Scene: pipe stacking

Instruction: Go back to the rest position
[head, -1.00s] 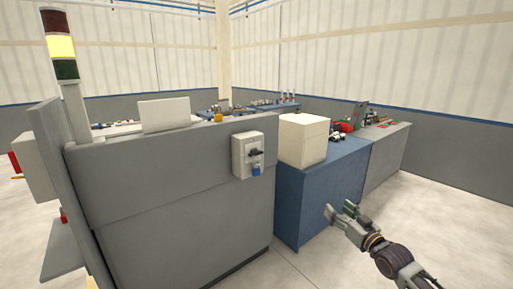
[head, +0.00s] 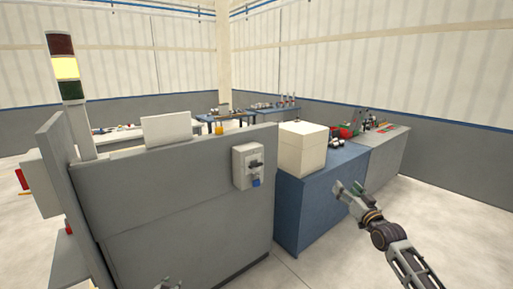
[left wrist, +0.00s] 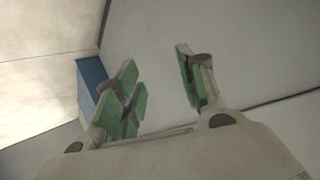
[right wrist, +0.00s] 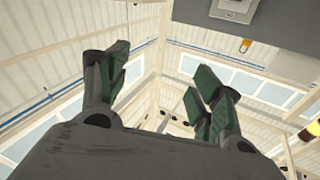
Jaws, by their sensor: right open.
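My right gripper (head: 347,186) is raised in front of the blue cabinet in the head view, its arm coming in from the lower right. In the right wrist view its green-padded fingers (right wrist: 158,65) are spread with nothing between them. My left gripper (head: 166,284) just shows at the bottom edge of the head view, in front of the grey machine panel. In the left wrist view its fingers (left wrist: 157,75) are apart and empty. No pipe shows in either gripper.
A large grey machine panel (head: 180,200) with a wall-mounted switch box (head: 247,165) stands ahead. Right of it is a blue cabinet (head: 315,195) with a white box (head: 302,148) on top, then a grey cabinet (head: 388,158). The floor at right is clear.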

